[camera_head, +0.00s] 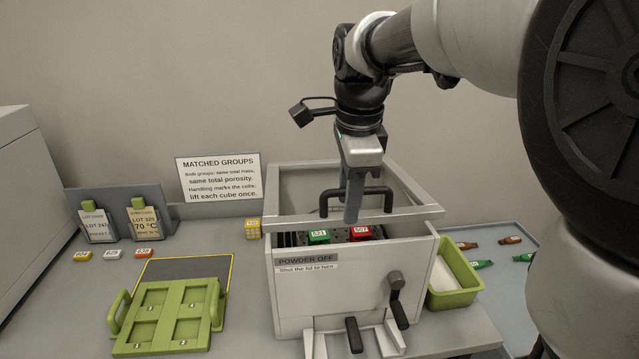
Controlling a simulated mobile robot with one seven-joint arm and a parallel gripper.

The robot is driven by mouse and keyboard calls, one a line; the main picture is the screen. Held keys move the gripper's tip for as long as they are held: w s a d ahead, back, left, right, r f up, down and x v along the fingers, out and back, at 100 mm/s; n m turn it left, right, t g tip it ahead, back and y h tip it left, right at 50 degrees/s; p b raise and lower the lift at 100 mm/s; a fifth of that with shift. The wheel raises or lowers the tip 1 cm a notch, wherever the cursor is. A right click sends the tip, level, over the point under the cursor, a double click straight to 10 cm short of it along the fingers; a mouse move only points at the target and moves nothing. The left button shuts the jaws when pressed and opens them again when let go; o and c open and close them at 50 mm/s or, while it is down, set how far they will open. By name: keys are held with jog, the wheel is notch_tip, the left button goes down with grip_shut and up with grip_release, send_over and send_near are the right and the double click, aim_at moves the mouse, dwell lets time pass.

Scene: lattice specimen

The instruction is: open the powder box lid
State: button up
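The powder box (300,302) is a pale box labelled "POWDER OFF" and "Shut the lid to turn". Its pale lid (285,219) carries a black bar handle (380,191). The lid's front edge stands above the box's front wall, and a gap shows between them. A green cube marked 521 (319,237) and a red cube marked 507 (360,232) show through this gap. My gripper (352,212) points down at the middle of the handle and hides part of it. Its fingers appear edge-on, so I cannot tell whether they grip the handle.
A green tray (168,312) with several compartments lies at left. A green bin (455,299) stands right of the box. A crank (395,285) sticks out from the box front. Small labelled cubes, lot cards (142,220) and a sign (218,177) stand behind.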

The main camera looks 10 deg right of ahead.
jog(key=shift+r, duration=0.15)
notch_tip(320, 180, up, 20)
jog(key=s+p, duration=0.1)
jog(key=p, duration=0.9)
jog(key=shift+s+p, duration=0.3)
dwell(1.0)
